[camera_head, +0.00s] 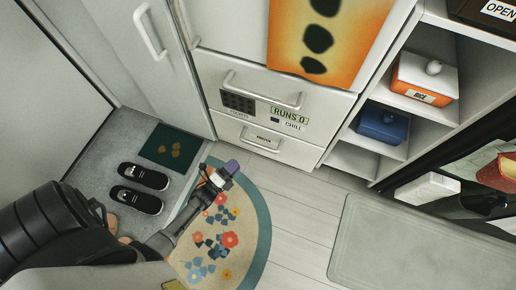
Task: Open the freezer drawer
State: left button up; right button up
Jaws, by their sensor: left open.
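The white fridge unit has a low bottom drawer (292,150) with a light bar handle (260,145) and a small dark label, too small to read surely. I take it to be the freezer drawer; it looks shut. Above it is a deeper drawer (240,82) with a bar handle (262,92), also looking shut. My left gripper (226,171) reaches in from the lower left, over the floor mat. It is open and empty, to the lower left of the bottom handle and apart from it. My right gripper is not in view.
A round flowered mat (256,215) lies before the drawers. Black shoes (143,176) and a dark green mat (173,147) are at left. Open shelves with an orange box (425,78) and a blue box (383,124) stand right. A grey mat (415,245) lies lower right.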

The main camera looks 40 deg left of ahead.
aim_at(258, 145)
pick_arm(q)
jog(key=shift+m, duration=0.4)
jog(key=w+b, duration=0.1)
jog(key=w, duration=0.3)
jog(key=w+b, duration=0.2)
jog(key=w, duration=0.2)
jog(key=w+d+b, duration=0.1)
jog(key=w+b, duration=0.1)
jog(key=w, duration=0.3)
jog(key=shift+w+r, duration=0.1)
jog(key=shift+r, duration=0.1)
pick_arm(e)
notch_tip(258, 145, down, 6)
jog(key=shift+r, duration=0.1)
pick_arm(q)
grip_shut()
